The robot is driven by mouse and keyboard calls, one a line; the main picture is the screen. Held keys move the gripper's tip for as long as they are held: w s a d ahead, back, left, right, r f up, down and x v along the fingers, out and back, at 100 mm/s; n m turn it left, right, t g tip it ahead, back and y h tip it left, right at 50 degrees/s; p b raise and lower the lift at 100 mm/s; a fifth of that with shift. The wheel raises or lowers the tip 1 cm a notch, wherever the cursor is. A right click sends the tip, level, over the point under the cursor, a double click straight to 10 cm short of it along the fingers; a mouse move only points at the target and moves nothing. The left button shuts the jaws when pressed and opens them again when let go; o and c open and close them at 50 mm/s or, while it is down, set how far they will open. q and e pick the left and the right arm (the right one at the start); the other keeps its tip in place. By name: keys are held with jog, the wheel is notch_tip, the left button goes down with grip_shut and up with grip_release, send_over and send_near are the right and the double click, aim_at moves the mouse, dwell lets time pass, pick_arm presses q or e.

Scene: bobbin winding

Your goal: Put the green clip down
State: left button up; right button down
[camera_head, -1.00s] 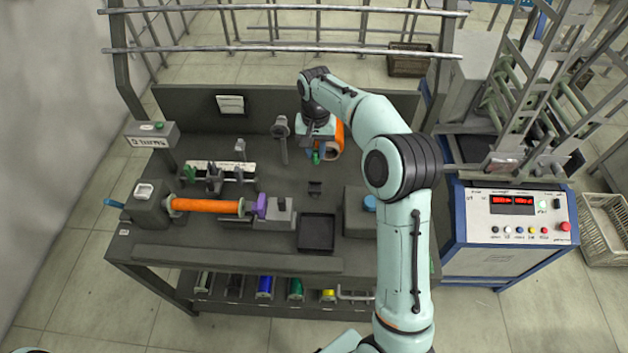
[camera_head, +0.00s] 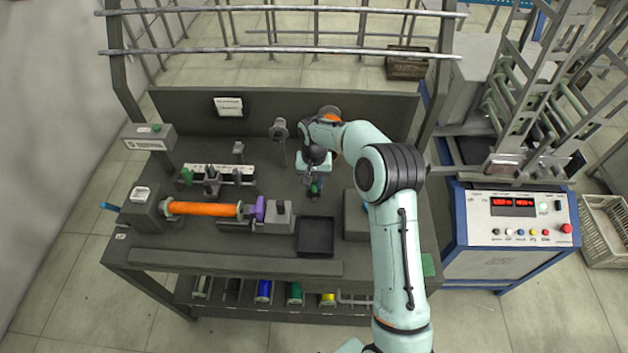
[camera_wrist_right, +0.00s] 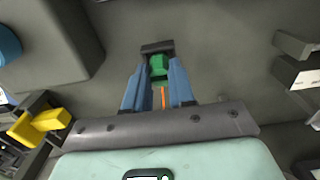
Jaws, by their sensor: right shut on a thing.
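The green clip (camera_head: 315,188) is small and sits at the fingertips of my right gripper (camera_head: 313,184), low over the bench behind the black tray. In the right wrist view the green clip (camera_wrist_right: 159,67) lies between the two blue fingers of my right gripper (camera_wrist_right: 158,84), which are shut on it. A small dark holder (camera_wrist_right: 157,47) is right at the clip's far end; I cannot tell whether they touch. A thin orange line shows between the fingers. My left gripper is not in view.
The black tray (camera_head: 315,237) is in front of the gripper, and a grey box (camera_head: 356,222) stands to its right. A yellow part (camera_wrist_right: 42,120) shows in the wrist view.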

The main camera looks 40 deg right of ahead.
aim_at(314, 183)
jog(key=shift+f, duration=0.1)
jog(key=shift+f, duration=0.15)
jog(key=c, duration=0.9)
grip_release()
jog(key=shift+c, duration=0.2)
jog(key=shift+r, duration=0.2)
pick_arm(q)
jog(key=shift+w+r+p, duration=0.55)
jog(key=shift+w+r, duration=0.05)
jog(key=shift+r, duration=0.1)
pick_arm(e)
notch_tip(314, 183, up, 12)
